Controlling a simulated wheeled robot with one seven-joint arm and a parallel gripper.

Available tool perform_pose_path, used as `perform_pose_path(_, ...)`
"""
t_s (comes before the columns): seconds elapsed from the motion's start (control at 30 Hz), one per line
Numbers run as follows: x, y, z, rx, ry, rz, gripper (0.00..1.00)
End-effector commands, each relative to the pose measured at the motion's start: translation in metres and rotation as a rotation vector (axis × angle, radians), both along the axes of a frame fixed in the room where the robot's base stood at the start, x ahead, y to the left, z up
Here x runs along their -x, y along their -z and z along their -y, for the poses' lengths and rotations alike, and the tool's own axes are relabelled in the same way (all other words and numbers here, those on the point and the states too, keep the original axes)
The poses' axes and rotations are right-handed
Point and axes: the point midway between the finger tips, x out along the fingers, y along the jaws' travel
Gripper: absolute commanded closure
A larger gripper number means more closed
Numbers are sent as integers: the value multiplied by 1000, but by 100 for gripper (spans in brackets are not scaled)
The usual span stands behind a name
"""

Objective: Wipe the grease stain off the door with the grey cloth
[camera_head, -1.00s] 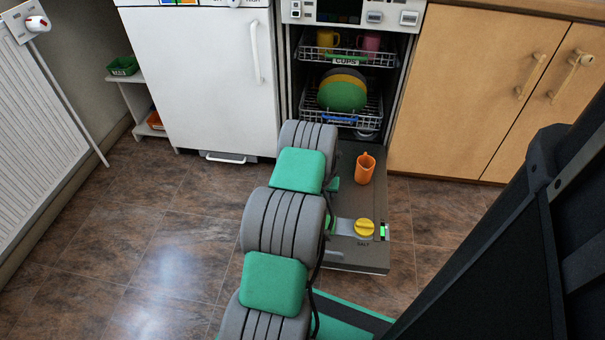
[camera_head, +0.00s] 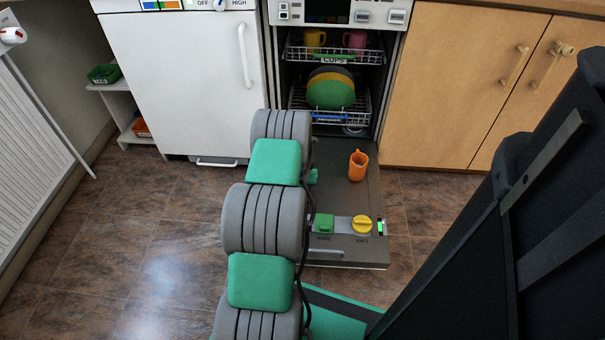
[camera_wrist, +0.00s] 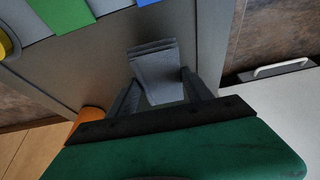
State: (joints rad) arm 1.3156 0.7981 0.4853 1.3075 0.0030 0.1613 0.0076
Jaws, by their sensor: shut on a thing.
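The grey door (camera_head: 340,195) of the dishwasher is lowered flat, seen from above in the head view. Its surface also fills much of the wrist view (camera_wrist: 85,75). My gripper (camera_wrist: 163,88) is shut on the grey cloth (camera_wrist: 155,68), which shows as a folded pad between its fingers. The pad is over the door; I cannot tell whether it touches. No grease stain shows in either view; part of the door is hidden behind my arm and gripper. In the head view my arm hides the gripper and cloth.
The racks (camera_head: 325,105) behind hold cups and plates. A white appliance (camera_head: 180,80) stands left, wooden cupboards (camera_head: 450,80) right. Floor at left is clear.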

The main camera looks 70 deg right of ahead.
Motion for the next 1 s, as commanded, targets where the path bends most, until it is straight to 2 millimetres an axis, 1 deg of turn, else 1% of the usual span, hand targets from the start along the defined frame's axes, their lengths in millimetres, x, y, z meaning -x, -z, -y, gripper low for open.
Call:
perform_pose_path(0.03,-2,-9,1,3,-2,1,74)
perform_pose_path(0.4,-8,-42,-1,4,-13,1,74)
perform_pose_path(0.57,-9,-49,-2,3,-16,1,74)
perform_pose_path(0.87,-10,-49,-2,3,-16,1,74)
perform_pose_path(0.97,-18,-54,-3,5,-30,1,74)
perform_pose_path(1.0,-26,-59,-5,6,-45,1,74)
